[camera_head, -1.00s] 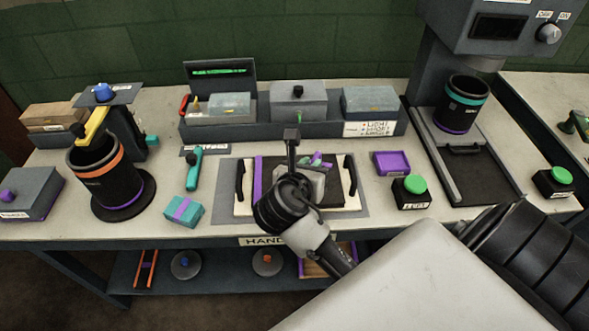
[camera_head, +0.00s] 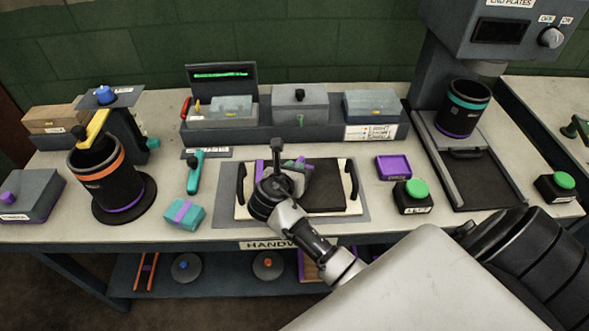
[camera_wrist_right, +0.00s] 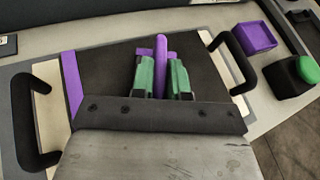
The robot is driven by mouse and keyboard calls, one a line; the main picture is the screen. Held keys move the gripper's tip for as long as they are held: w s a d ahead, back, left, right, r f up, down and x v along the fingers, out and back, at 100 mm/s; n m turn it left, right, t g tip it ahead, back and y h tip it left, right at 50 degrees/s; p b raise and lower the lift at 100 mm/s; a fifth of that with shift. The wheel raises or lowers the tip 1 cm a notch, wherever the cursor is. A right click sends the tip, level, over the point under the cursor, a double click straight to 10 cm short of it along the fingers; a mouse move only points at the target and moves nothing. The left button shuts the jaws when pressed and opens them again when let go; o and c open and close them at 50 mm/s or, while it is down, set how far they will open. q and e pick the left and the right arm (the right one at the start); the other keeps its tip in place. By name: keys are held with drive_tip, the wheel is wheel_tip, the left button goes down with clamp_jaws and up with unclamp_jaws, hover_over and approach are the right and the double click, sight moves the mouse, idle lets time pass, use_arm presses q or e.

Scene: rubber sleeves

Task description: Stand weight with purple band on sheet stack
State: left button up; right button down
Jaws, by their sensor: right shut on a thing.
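The teal block with a purple band (camera_head: 184,214) lies on the bench left of the handled board, apart from my gripper. The dark sheet stack (camera_head: 330,190) lies flat on the pale board between two black handles, with a purple strip at its left; it also shows in the wrist view (camera_wrist_right: 205,72). My right gripper (camera_head: 290,165) is over the left part of the stack. In the wrist view its green fingers (camera_wrist_right: 161,78) are shut on a slim purple bar (camera_wrist_right: 161,55). I cannot tell whether the bar touches the stack. My left gripper is not in view.
A purple tray (camera_head: 393,167) and a green-topped button box (camera_head: 412,196) stand right of the board. A dark cup with an orange rim (camera_head: 105,180) is at the left. A press (camera_head: 455,150) stands at the right. A teal-handled tool (camera_head: 194,172) lies near the board's left.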

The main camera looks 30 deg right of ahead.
drive_tip(key=c, duration=1.5)
unclamp_jaws()
drive_tip(key=shift+f, duration=0.1)
drive_tip(key=o, duration=0.4)
drive_tip(key=v, duration=1.2)
